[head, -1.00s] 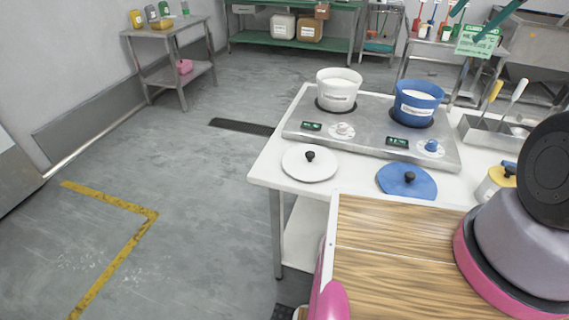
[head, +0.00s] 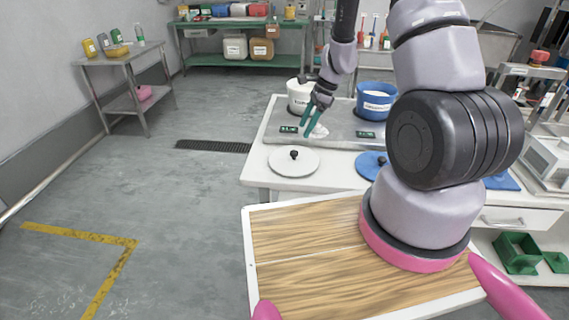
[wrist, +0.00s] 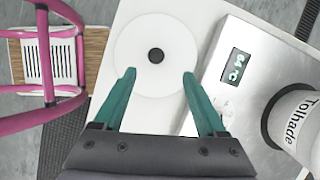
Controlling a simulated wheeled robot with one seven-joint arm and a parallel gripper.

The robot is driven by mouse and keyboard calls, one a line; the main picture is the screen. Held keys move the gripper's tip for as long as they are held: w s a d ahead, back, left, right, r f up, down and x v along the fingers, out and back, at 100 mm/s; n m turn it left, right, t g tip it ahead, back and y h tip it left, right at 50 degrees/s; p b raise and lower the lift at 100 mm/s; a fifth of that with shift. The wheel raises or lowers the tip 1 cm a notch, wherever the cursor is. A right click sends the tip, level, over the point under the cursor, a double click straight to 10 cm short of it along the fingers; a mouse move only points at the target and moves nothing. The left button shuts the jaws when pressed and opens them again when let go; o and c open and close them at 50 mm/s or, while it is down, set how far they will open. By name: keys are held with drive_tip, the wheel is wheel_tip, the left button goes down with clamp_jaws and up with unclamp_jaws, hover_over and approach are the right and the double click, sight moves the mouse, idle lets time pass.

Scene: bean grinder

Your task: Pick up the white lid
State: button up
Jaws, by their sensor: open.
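The white lid (head: 294,161) is a flat round disc with a black knob. It lies on the near left of the white table (head: 257,174), in front of the hot plate. In the wrist view the lid (wrist: 157,72) lies beyond the fingertips, its black knob centred between them. My gripper (head: 313,121) has green fingers and is open and empty in the air above the table, behind and right of the lid in the head view. The open fingers also show in the wrist view (wrist: 158,76). The gap between the fingertips and the lid is hard to judge.
A metal hot plate (head: 341,138) carries a white pot (head: 299,97) and a blue pot (head: 375,101). The white pot (wrist: 300,128) is right of my gripper in the wrist view. A blue lid (head: 370,163) lies right of the white lid, partly hidden by my arm.

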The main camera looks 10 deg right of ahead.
hover_over(295, 152)
drive_tip(key=d, duration=0.2)
drive_tip(key=f, duration=0.4)
drive_tip(key=shift+w+f, duration=0.1)
drive_tip(key=shift+w, duration=0.15)
drive_tip(key=x, duration=0.4)
drive_tip(key=shift+s+d+f, duration=0.1)
drive_tip(key=shift+s+f, duration=0.05)
drive_tip(key=shift+s, duration=0.2)
drive_tip(key=shift+w+a+f, duration=0.1)
drive_tip(key=shift+a+f, duration=0.1)
drive_tip(key=shift+f, duration=0.25)
clamp_jaws()
